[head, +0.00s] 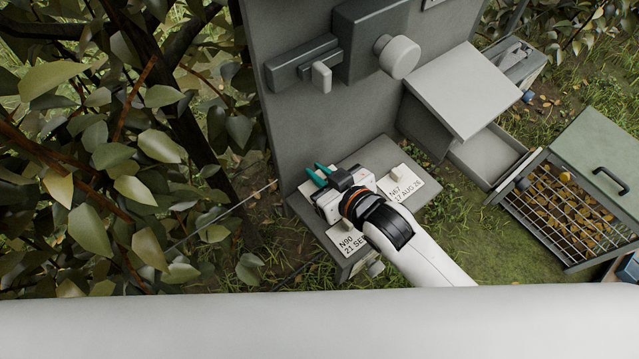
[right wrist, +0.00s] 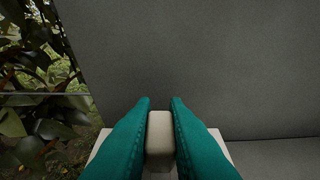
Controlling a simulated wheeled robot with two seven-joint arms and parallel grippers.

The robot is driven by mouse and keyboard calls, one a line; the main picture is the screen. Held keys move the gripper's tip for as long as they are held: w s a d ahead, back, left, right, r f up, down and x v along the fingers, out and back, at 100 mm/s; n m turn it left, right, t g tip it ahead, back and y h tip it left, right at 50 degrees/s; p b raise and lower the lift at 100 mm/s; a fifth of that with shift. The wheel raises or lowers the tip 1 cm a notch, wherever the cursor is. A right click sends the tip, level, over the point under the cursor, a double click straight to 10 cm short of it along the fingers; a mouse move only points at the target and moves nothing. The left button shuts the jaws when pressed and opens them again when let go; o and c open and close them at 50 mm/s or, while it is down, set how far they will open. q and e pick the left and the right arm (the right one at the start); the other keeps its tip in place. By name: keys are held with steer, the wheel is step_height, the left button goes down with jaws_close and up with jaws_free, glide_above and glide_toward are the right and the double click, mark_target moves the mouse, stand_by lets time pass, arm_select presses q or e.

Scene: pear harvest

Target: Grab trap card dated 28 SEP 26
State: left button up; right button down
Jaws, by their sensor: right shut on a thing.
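My right gripper (head: 320,174) is over the small grey shelf (head: 372,153) at the foot of the grey panel. In the right wrist view its teal fingers (right wrist: 159,105) are shut on a pale block (right wrist: 159,135), with pale card edges below. The held card (head: 308,187) shows only a corner in the head view; its date is hidden. A card marked N67, 17 AUG 26 (head: 404,186) lies right of the gripper, with its own pale block. A card marked N90, 21 SEP (head: 350,241) lies nearer, partly covered by my wrist. My left gripper is out of view.
The grey panel (head: 310,110) rises behind the shelf, with a dark box and knob (head: 396,56) above. A grey lidded box (head: 462,90) stands to the right. Leafy branches (head: 110,150) fill the left.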

steer(key=s+d+b, duration=0.1)
steer(key=s+d, duration=0.1)
steer(key=s, duration=0.1)
steer(key=s+d+b, duration=0.1)
steer(key=s+d, duration=0.2)
steer(key=s, duration=0.1)
steer(key=s+d+b, duration=0.1)
steer(key=s+d, duration=0.1)
steer(key=s, duration=0.1)
steer(key=shift+s+d+r, duration=0.2)
steer(key=shift+s+d, duration=0.2)
steer(key=s+d, duration=0.3)
steer(key=s, duration=0.2)
steer(key=shift+d+r, duration=0.2)
steer(key=shift+d, duration=0.2)
